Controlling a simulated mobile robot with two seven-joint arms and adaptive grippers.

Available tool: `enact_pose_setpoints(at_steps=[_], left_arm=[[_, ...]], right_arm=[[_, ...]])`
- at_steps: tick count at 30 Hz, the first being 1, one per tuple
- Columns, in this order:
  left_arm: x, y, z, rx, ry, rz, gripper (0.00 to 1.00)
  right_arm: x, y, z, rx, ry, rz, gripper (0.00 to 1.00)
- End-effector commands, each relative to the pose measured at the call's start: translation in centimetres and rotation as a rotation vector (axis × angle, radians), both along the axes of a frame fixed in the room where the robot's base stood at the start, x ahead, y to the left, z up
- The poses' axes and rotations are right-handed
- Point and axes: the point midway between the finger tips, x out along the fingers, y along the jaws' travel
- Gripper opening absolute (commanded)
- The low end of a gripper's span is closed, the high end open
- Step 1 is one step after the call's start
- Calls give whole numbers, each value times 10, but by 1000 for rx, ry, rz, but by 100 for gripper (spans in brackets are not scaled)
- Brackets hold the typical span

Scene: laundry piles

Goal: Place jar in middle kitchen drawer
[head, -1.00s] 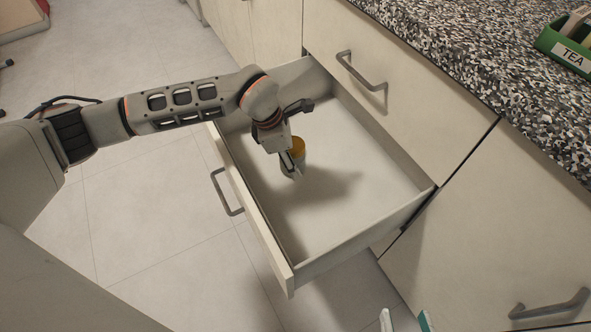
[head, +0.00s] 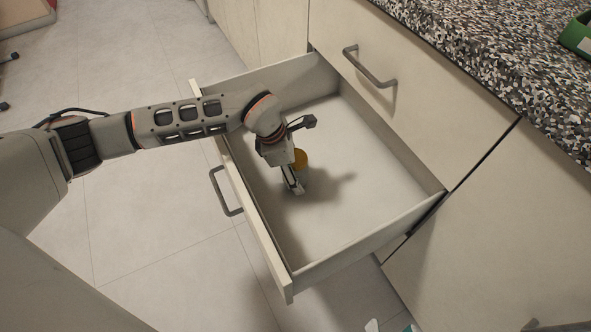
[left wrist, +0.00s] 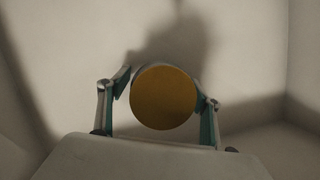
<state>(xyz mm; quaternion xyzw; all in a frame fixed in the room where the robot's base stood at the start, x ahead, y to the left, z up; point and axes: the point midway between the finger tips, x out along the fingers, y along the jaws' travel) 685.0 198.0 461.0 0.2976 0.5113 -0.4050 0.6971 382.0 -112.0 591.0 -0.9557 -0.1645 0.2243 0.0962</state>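The jar (head: 301,160) has an orange-yellow lid and stands roughly upright inside the open drawer (head: 365,240), low over or on its floor; I cannot tell whether it touches. My left gripper (head: 294,188) reaches down into the drawer and is shut on the jar. In the left wrist view, the jar's round lid (left wrist: 164,97) sits between the two fingers of my left gripper (left wrist: 162,108), one on each side. The gripper hides part of the jar's body in the head view. Only the teal fingertips of my right gripper (head: 391,326) show at the bottom edge, apart with nothing visible between them.
The drawer floor is otherwise bare, with free room around the jar. A closed cabinet front with a handle (head: 370,68) stands behind it. A speckled countertop (head: 480,60) lies at the upper right, with a green box (head: 577,38) at its edge.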

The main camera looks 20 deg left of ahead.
Motion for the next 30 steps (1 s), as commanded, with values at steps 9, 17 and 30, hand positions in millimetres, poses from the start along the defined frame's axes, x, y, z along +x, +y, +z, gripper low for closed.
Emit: enact_pose_setpoints(at_steps=[9, 17, 30], left_arm=[[0, 0, 0, 0, 1, 0, 64], [0, 8, 39, 1, -12, 0, 64], [-14, 28, 112, -1, -7, 0, 64]], right_arm=[[-1, -1, -1, -4, 2, 1, 40], [10, -12, 14, -87, -47, 18, 40], [5, -39, 1, -263, -34, 63, 40]])
